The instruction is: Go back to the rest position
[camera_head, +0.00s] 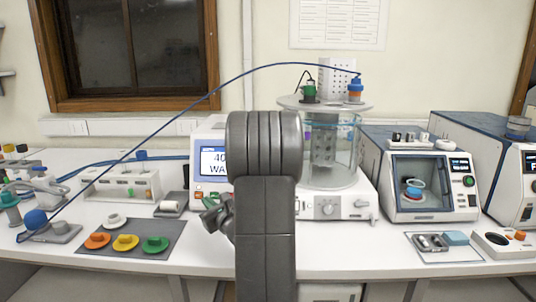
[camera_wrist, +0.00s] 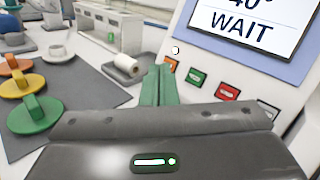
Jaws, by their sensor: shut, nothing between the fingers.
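My gripper shows in the wrist view (camera_wrist: 158,84) as two green fingers, shut together with nothing between them. They point toward the front of a white machine (camera_wrist: 250,85) whose screen reads "40°" and "WAIT". A row of coloured buttons (camera_wrist: 195,76) lies just beyond the fingertips; I cannot tell whether they touch. In the head view my grey arm stands upright in the middle and hides part of this machine (camera_head: 209,190). My gripper (camera_head: 212,205) shows partly at the arm's left side, above the white bench (camera_head: 200,258).
A dark mat (camera_head: 128,250) with orange, yellow and green lidded pieces lies left of the arm. A white rack (camera_head: 122,188) stands behind it. A glass bath (camera_head: 332,160) stands right of the arm, with a blue cable arching left. Further right is a windowed machine (camera_head: 433,215).

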